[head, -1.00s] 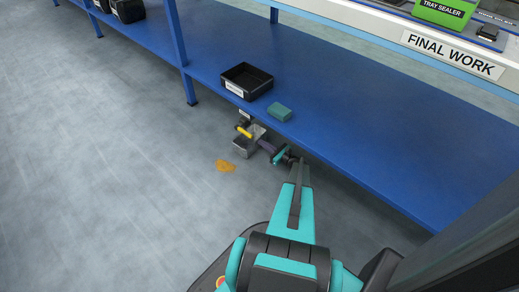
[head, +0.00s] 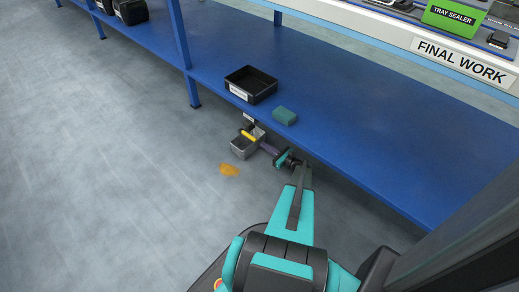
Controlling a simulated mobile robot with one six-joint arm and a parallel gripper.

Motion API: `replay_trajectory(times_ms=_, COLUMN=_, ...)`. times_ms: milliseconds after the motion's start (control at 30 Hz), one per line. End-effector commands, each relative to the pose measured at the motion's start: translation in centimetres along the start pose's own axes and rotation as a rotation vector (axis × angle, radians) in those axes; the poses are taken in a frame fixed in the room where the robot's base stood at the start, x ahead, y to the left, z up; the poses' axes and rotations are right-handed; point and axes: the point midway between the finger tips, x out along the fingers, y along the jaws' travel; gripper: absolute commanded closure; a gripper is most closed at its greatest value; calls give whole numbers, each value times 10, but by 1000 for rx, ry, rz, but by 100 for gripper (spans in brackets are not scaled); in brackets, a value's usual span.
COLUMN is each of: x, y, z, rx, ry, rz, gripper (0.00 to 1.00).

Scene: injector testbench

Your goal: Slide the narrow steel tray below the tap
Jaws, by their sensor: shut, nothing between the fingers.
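The narrow steel tray (head: 239,150) is a small grey open box on the floor, just in front of the blue shelf's front edge. The tap has a yellow handle (head: 248,136) and hangs below the shelf edge, over the tray's back part in this view. My gripper (head: 262,145) is shut with nothing held. It reaches in low from the right, its tip at the tray's right side. Whether it touches the tray is too small to tell. An orange-brown puddle (head: 229,170) lies on the floor in front of the tray.
The blue shelf (head: 370,130) overhangs close above my gripper. On it are a black bin (head: 263,97) and a green-teal block (head: 285,116). A blue leg (head: 193,95) stands to the left. The grey floor (head: 120,170) at left is open.

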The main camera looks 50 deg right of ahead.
Motion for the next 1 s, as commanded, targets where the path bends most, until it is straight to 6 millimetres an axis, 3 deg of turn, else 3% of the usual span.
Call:
replay_trajectory(times_ms=167, x=-9, y=14, z=0, rx=1, ry=0, rz=20, gripper=100)
replay_trajectory(times_ms=700, x=-85, y=18, z=1, rx=0, ry=-1, rz=30, gripper=100)
replay_trajectory(times_ms=1000, x=-102, y=18, z=-1, rx=0, ry=-1, rz=32, gripper=100)
